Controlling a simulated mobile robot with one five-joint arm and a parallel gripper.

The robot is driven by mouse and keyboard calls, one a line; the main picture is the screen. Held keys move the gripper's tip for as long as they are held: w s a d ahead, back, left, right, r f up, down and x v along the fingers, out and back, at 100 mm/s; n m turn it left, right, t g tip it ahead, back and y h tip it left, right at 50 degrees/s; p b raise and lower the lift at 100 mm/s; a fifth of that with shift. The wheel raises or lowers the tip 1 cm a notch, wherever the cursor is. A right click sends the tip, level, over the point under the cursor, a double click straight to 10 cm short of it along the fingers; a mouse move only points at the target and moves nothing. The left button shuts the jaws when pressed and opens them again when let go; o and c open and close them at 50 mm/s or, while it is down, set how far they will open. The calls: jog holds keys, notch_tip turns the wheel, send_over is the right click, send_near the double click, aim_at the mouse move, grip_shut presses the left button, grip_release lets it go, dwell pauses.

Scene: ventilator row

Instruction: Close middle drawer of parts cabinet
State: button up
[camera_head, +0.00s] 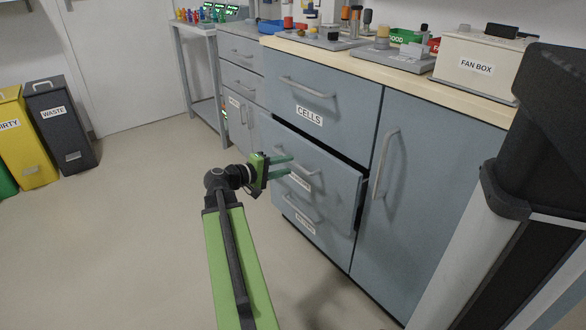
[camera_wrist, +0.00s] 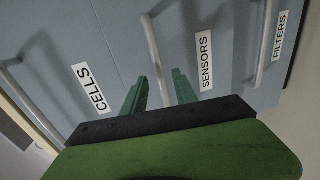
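The parts cabinet (camera_head: 345,110) has a stack of drawers on its left side. Its middle drawer (camera_head: 338,190), labelled SENSORS in the wrist view (camera_wrist: 205,62), stands partly open, with a dark gap along its top and right edge. My gripper (camera_head: 291,164) is in front of this drawer's face, at its handle. In the wrist view my gripper's two green fingers (camera_wrist: 160,82) are apart, and the drawer's bar handle (camera_wrist: 153,45) runs between them. Gaps show between fingers and handle. I cannot tell whether they touch the drawer front.
The CELLS drawer (camera_head: 310,95) above and the bottom drawer (camera_head: 305,222), labelled FILTERS in the wrist view (camera_wrist: 280,38), look shut. A tall cabinet door (camera_head: 425,190) is at right. A worktop (camera_head: 400,66) bears parts and a fan box (camera_head: 478,65). Floor at left is clear before the bins (camera_head: 58,125).

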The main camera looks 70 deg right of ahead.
aim_at(293, 163)
jog(key=x, duration=0.4)
jog(key=shift+d, duration=0.1)
grip_shut()
dwell(1.4)
